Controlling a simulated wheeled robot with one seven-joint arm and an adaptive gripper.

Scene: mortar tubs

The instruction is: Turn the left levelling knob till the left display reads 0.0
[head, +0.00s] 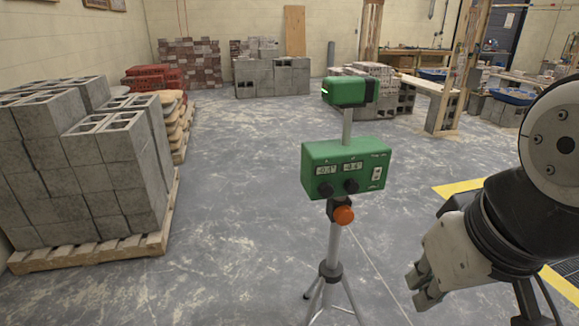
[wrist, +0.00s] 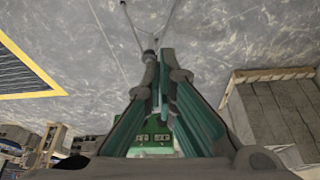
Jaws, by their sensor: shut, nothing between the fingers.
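The green levelling box (head: 346,150) stands on a tripod in the middle of the head view. Its left display (head: 326,170) shows a negative number that looks like -0.4, too small to read surely. The right display (head: 353,167) also shows a negative number. The left knob (head: 325,189) and right knob (head: 351,186) are dark and sit below the displays. My gripper (head: 419,287) is shut and empty, right of the box and lower in the picture, apart from the knobs. In the wrist view my gripper (wrist: 158,56) partly hides the green box (wrist: 160,149).
A green instrument head (head: 345,92) tops the post above the box. An orange knob (head: 344,215) and the tripod legs (head: 330,270) are below it. A pallet of grey blocks (head: 85,165) stands at left. The floor around the tripod is mostly clear.

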